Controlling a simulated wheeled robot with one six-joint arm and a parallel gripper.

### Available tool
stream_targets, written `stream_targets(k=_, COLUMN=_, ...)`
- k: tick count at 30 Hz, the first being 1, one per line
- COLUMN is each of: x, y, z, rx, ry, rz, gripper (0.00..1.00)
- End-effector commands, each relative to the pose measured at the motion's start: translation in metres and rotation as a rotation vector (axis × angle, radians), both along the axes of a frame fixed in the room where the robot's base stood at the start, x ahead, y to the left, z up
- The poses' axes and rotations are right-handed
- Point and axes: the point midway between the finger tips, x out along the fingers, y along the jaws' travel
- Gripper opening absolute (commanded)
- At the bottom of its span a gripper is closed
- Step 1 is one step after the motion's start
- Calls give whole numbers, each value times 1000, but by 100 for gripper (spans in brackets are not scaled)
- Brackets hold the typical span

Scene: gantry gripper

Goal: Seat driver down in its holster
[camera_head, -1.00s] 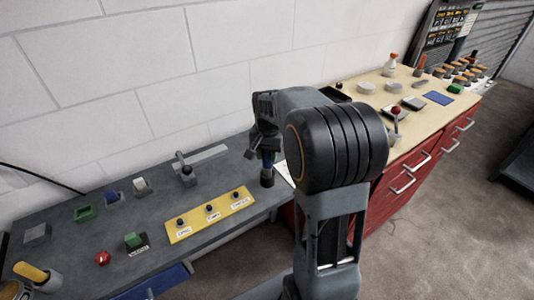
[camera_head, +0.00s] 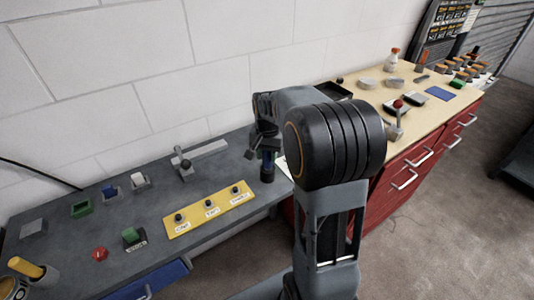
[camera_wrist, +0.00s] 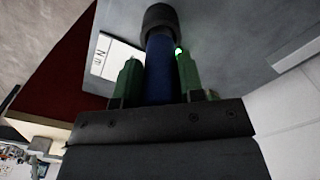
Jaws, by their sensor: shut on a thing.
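The driver (camera_wrist: 159,70) has a blue shaft or handle and is held between the two green fingers of my gripper (camera_wrist: 156,75) in the wrist view. A dark round piece (camera_wrist: 160,17) is at its far end; whether this is part of the driver or the holster, I cannot tell. In the head view, my gripper (camera_head: 265,148) is over the right end of the grey bench, with the blue part and dark cylinder (camera_head: 267,174) below it. The driver looks upright there. Contact between the dark cylinder and the bench is unclear. My arm hides part of this area.
A yellow panel (camera_head: 209,210) with 3 black knobs lies left of my gripper on the grey bench (camera_head: 75,235). A grey lever fixture (camera_head: 185,168) stands behind it. A white card (camera_wrist: 115,60) is close beside the driver. A red-fronted cabinet (camera_head: 385,185) stands to the right.

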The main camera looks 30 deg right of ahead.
Motion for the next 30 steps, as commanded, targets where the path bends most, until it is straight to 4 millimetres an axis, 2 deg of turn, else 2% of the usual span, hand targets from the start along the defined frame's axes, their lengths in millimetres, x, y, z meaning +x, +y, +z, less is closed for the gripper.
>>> stream_targets(k=12, x=0, y=0, z=-11, rx=0, ry=0, rz=0, gripper=8)
stream_targets(k=13, x=0, y=0, z=-10, rx=-1, ry=-1, rz=0, gripper=38)
stream_targets(k=15, x=0, y=0, z=-10, rx=0, ry=0, rz=0, gripper=44)
stream_targets(k=22, x=0, y=0, z=-10, rx=0, ry=0, rz=0, gripper=66)
stream_targets(k=30, x=0, y=0, z=-8, rx=0, ry=0, rz=0, gripper=66)
